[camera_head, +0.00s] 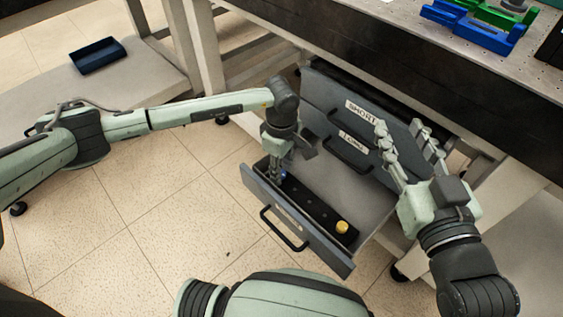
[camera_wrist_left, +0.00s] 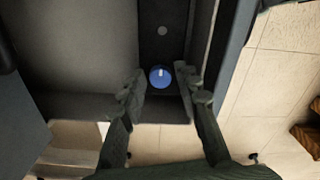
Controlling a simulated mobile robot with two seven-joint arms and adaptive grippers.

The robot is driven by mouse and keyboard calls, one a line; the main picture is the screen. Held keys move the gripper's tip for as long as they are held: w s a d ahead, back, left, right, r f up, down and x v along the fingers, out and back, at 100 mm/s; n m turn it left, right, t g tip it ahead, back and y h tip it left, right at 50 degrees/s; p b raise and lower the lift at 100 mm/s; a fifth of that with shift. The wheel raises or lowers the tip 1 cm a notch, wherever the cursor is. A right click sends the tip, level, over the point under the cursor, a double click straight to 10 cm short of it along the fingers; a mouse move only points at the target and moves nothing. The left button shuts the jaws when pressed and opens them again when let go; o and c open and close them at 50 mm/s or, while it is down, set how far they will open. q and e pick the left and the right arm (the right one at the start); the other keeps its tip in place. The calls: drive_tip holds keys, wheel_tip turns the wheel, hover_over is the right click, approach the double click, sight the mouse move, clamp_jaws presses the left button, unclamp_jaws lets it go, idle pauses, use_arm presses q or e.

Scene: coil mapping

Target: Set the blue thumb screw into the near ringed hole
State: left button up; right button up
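The blue thumb screw (camera_head: 283,175) is at the far-left end of the black strip (camera_head: 310,207) inside the open drawer. In the left wrist view the screw (camera_wrist_left: 161,77) has a round blue head with a pale mark. My left gripper (camera_head: 279,172) points down into the drawer over that end. Its fingers (camera_wrist_left: 160,84) are apart, one on each side of the screw, with small gaps visible. A small grey round spot (camera_wrist_left: 162,31) shows further along the strip; I cannot tell whether it is a ringed hole. My right gripper (camera_head: 400,124) is open and empty beside the drawer fronts.
A yellow knob (camera_head: 342,227) stands at the strip's other end. The open drawer's front (camera_head: 290,222) has a handle. Closed drawers labelled SHORT (camera_head: 361,112) and LONG (camera_head: 353,143) are behind. Blue and green fixtures (camera_head: 475,27) sit on the bench. A dark blue tray (camera_head: 98,56) lies upper left.

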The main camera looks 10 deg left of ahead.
use_arm(q)
clamp_jaws()
idle(0.5)
drive_tip(key=shift+r+p, duration=0.85)
drive_tip(key=shift+r, duration=0.75)
drive_tip(key=shift+r+p, duration=0.9)
drive_tip(key=shift+r, duration=0.85)
